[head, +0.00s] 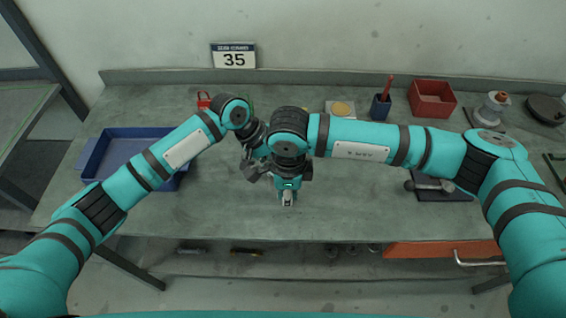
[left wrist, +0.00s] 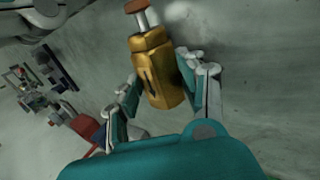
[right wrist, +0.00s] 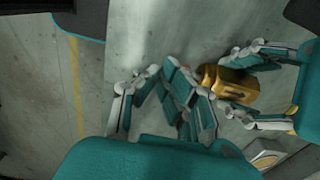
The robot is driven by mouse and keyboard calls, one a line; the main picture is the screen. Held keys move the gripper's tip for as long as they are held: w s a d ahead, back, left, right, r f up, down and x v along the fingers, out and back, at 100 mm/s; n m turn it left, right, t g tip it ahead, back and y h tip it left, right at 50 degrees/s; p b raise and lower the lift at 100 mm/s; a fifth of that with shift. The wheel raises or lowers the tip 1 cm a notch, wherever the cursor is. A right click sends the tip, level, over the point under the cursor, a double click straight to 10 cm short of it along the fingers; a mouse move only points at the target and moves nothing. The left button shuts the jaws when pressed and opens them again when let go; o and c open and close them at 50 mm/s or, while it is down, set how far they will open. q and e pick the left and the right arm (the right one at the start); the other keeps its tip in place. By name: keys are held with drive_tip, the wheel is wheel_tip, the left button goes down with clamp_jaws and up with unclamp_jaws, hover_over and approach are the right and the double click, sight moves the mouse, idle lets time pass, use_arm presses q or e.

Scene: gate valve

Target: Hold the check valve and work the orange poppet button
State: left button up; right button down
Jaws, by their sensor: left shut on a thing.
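The check valve (left wrist: 158,70) is a brass-gold body in the left wrist view, with a pale stem and an orange-brown poppet button (left wrist: 135,6) at the top edge. My left gripper (left wrist: 153,88) is shut on the valve body, one finger on each side. The valve (right wrist: 238,88) also shows in the right wrist view, lying sideways in the left fingers; its button end is hidden behind my right fingers. In the head view the right gripper (head: 287,200) hangs over the table and the valve is hidden.
A blue tray (head: 88,160) stands at the left of the grey table (head: 220,220). A red bin (head: 432,98), a blue cup (head: 380,108) and a sign (head: 233,56) are at the back. A dark mat (head: 440,193) lies at the right. The front middle is clear.

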sight(287, 214)
use_arm(q)
drive_tip(key=shift+r, duration=0.1)
use_arm(e)
drive_tip(key=shift+f, duration=0.1)
idle(0.4)
drive_tip(key=shift+f, duration=1.8)
drive_tip(key=shift+w, duration=0.9)
drive_tip(key=shift+s, duration=1.6)
drive_tip(key=shift+r, duration=3.5)
